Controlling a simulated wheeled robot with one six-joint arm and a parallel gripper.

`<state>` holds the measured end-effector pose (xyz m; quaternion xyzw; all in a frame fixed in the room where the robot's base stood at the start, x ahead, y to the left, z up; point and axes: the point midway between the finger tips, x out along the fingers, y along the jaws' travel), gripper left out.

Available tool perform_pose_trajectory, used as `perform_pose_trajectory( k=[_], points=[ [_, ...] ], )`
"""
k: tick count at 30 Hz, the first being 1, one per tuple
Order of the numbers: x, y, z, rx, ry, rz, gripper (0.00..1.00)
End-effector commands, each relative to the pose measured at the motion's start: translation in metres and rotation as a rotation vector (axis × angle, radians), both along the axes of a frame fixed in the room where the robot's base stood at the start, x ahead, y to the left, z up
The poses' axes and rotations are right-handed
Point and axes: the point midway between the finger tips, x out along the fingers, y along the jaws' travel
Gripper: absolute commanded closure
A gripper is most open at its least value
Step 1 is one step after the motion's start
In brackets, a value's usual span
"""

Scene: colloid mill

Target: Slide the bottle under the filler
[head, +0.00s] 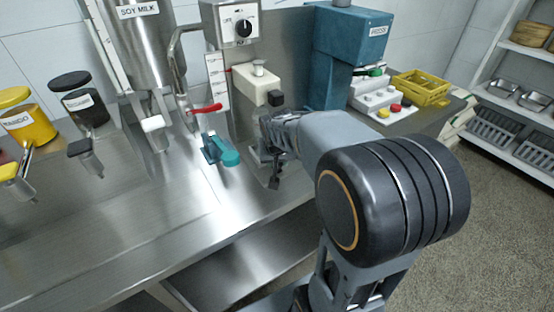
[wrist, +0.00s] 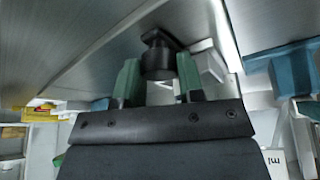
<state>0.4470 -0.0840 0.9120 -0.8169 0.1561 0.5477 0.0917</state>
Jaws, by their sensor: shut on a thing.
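My gripper (wrist: 158,80) is shut on a black cylindrical piece (wrist: 158,62) with a wider flat end, seen between its two green fingers in the wrist view. I cannot tell whether this piece belongs to the bottle. In the head view my gripper (head: 272,162) is at the right part of the steel counter, below a cream box (head: 257,84), and its hold is mostly hidden. No bottle shows clearly. A steel vessel labelled SOY MILK (head: 147,45) and a curved pipe (head: 178,58) with a red lever (head: 205,109) stand to the left; which part is the filler is unclear.
A blue machine (head: 335,60), a button box (head: 383,103) and a yellow crate (head: 420,88) stand to the right. The counter's front left is clear.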

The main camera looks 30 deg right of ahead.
Motion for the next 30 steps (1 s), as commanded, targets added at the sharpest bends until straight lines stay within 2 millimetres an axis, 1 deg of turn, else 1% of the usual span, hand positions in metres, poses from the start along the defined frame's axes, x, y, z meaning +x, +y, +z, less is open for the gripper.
perform_pose_trajectory(
  k=[5,6,8,18,22,26,30],
  points=[
    [-0.001,0.004,-0.001,0.005,0.004,0.005,1.0],
    [-0.001,0.004,-0.001,0.006,0.005,0.004,0.61],
    [-0.001,0.004,-0.001,0.006,0.004,0.004,0.55],
    [0.0,0.001,0.0,0.004,0.002,-0.001,0.54],
    [-0.002,0.001,0.006,0.003,0.001,-0.001,0.54],
    [-0.008,0.004,0.024,0.003,-0.003,0.0,0.54],
    [-0.018,0.009,0.052,0.004,-0.005,0.001,0.54]
  ],
)
